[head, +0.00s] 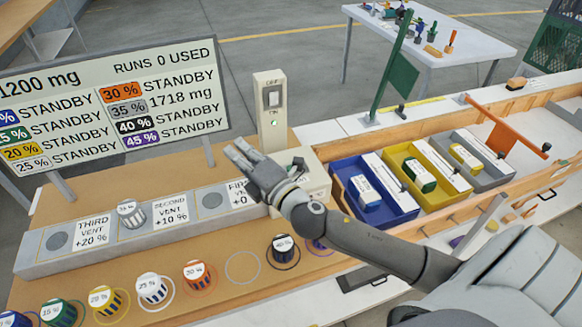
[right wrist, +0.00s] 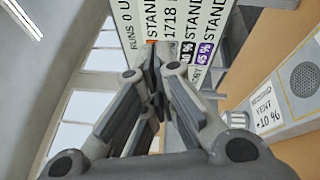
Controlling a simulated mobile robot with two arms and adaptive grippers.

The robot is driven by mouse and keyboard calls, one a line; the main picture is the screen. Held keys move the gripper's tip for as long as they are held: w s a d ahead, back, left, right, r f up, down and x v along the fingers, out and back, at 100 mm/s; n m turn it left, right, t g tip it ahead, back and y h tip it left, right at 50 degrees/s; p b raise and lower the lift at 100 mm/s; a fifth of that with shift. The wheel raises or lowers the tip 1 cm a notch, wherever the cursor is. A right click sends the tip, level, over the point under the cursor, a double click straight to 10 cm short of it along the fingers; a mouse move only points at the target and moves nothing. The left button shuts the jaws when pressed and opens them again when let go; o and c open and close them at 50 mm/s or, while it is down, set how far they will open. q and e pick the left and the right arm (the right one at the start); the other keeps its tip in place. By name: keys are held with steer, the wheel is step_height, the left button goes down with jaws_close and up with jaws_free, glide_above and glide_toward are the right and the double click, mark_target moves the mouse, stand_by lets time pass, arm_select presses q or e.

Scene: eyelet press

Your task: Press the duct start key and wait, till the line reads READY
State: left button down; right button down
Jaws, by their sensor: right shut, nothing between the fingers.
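My right gripper (head: 238,153) is shut and empty, raised above the vent strip in front of the board. It also shows in the right wrist view (right wrist: 152,72), fingers together. The display board (head: 110,103) reads STANDBY on most lines, 1718 mg on the 35 % line, and RUNS 0 USED. My left gripper is not in view.
A grey vent strip (head: 33,262) holds a 35 % plug (head: 131,214) beside the SECOND VENT label. Several coloured plugs, including an orange one (head: 197,275), stand along the front. A pale box (head: 318,180) and blue (head: 345,208), yellow and grey bins lie to the right.

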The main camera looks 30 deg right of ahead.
steer(key=w+a+r+n+g+y, duration=0.25)
steer(key=n+y, duration=0.45)
steer(key=n, duration=0.6)
steer(key=d+f+n+g+h, duration=0.3)
steer(key=d+n+g, duration=0.1)
steer(key=d+n, duration=0.3)
steer(key=w+d+f+n+g+h, duration=0.1)
steer(key=d+f+n+g+h, duration=0.2)
steer(key=d+n, duration=0.5)
steer(key=d+f+g, duration=0.1)
steer(key=d, duration=0.2)
steer(key=shift+w+d+f, duration=0.15)
steer(key=shift+w+d, duration=0.15)
steer(key=shift+f, duration=0.15)
step_height(320, 180, down, 8)
steer(key=b, duration=0.4)
steer(key=shift+f+b, duration=0.3)
steer(key=shift+b, duration=0.15)
steer(key=shift+f+b, duration=0.35)
steer(key=shift+b, duration=0.2)
